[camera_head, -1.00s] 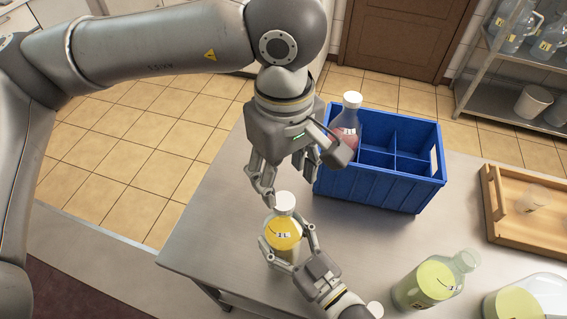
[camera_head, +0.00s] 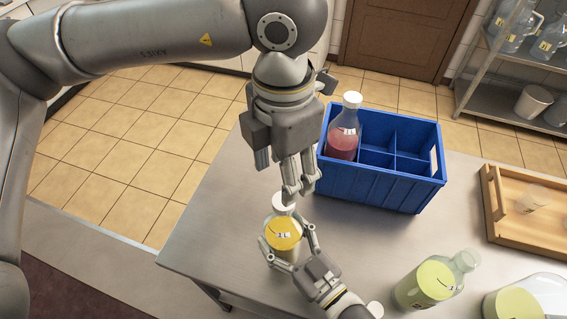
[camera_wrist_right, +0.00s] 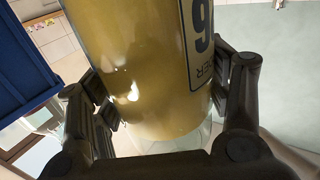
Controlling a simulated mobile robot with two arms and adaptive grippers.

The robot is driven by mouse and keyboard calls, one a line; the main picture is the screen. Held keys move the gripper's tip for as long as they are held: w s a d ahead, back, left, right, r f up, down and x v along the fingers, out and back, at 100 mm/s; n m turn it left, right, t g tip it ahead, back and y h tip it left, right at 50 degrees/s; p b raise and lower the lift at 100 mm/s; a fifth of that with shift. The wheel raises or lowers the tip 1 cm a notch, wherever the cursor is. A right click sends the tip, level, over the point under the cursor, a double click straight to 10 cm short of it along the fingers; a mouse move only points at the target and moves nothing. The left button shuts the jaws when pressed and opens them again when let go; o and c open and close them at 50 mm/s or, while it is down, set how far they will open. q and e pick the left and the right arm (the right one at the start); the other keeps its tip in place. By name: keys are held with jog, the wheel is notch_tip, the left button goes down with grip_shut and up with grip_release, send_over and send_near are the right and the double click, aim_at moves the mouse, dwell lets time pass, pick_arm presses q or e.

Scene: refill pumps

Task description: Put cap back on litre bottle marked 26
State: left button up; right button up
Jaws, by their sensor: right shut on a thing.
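The litre bottle (camera_head: 283,234) with orange-yellow liquid stands upright at the table's left part. A white cap (camera_head: 284,199) sits at its mouth; whether it is fully seated I cannot tell. My right gripper (camera_head: 291,251) is shut around the bottle's body. In the right wrist view the bottle (camera_wrist_right: 140,70) fills the space between the fingers, and its label shows a "6", with the rest cut off. My left gripper (camera_head: 291,193) points down right at the cap; its fingers are seen edge-on, so their gap is hidden.
A blue crate (camera_head: 360,187) with a capped bottle of red liquid (camera_head: 343,138) stands behind, to the right. A wooden tray (camera_head: 495,205) is at right. Two vessels of yellow-green liquid (camera_head: 428,284) (camera_head: 515,303) stand at front right. A small white round thing (camera_head: 375,309) lies by my right arm.

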pick_arm(q)
jog(key=n, duration=0.3)
jog(key=shift+r, duration=0.1)
dwell(0.3)
jog(key=shift+f, duration=4)
jog(key=shift+c, duration=0.4)
